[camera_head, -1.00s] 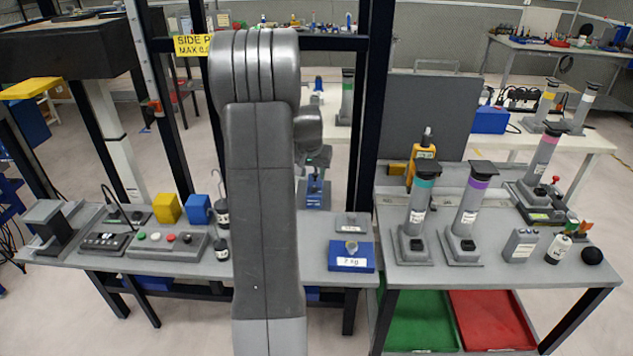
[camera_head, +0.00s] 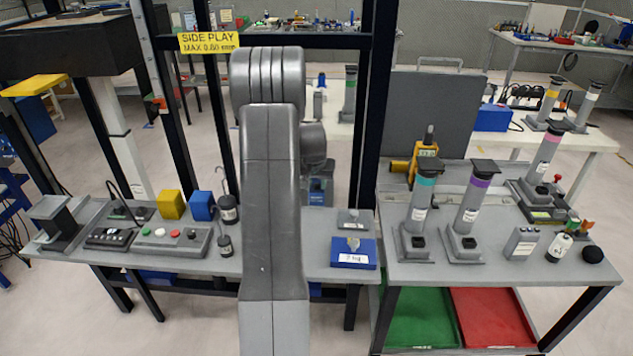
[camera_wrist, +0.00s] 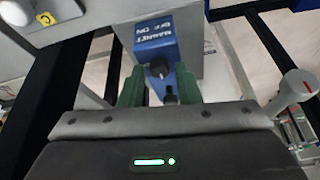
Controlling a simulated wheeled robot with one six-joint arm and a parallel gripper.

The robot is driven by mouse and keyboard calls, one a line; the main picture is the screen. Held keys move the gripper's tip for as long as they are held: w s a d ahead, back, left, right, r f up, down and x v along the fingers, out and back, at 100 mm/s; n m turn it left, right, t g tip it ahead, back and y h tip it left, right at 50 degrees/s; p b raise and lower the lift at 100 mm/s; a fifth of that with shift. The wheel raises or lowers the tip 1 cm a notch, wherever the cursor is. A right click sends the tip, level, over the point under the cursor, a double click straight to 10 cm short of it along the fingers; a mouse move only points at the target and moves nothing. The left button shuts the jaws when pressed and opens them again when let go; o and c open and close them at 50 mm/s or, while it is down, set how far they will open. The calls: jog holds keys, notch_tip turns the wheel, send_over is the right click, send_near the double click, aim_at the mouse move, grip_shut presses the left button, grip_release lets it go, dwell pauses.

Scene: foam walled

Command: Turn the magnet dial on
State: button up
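The magnet block is blue with white lettering that reads MAGNET and OFF ON, upside down in the wrist view (camera_wrist: 154,42). A small black dial (camera_wrist: 158,69) sits on its face, with another dark round part just below it. My gripper (camera_wrist: 159,82) has two green fingers, one on each side of the blue block. The fingers are apart, with the dial between them, and I see no contact with the dial. In the head view my arm hides the gripper; a blue part (camera_head: 319,192) beside the arm may be the magnet block.
A dark frame post (camera_head: 367,120) stands just right of my arm. A bench (camera_head: 300,262) holds a button box (camera_head: 168,240), yellow and blue blocks, and hooked weights. The right table (camera_head: 500,272) carries several grey columns.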

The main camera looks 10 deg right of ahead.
grip_shut()
jog(key=shift+f+m+b, duration=0.1)
jog(key=shift+m+b, duration=0.2)
jog(key=shift+b, duration=0.2)
jog(key=m+b, duration=0.1)
jog(key=m+h+b, duration=0.1)
jog(key=b, duration=0.1)
jog(key=shift+w+a+f+m+b, duration=0.1)
jog(key=shift+a+f+m+b, duration=0.1)
jog(key=shift+m+b, duration=0.1)
jog(key=m+g+b, duration=0.1)
jog(key=m+b, duration=0.1)
jog(key=m+h+b, duration=0.1)
jog(key=m+b, duration=0.1)
jog(key=shift+w+r+g, duration=0.15)
jog(key=shift+g, duration=0.25)
jog(key=m+g, duration=0.1)
jog(key=m, duration=0.2)
jog(key=m+g+h, duration=0.1)
jog(key=m, duration=0.2)
jog(key=shift+w+a+r+b, duration=0.1)
jog(key=shift+w+r+b, duration=0.1)
jog(key=shift+b, duration=0.1)
jog(key=m+g+p, duration=0.1)
jog(key=m+g, duration=0.1)
jog(key=m, duration=0.2)
jog(key=shift+w+m, duration=0.15)
jog(key=shift+m, duration=0.15)
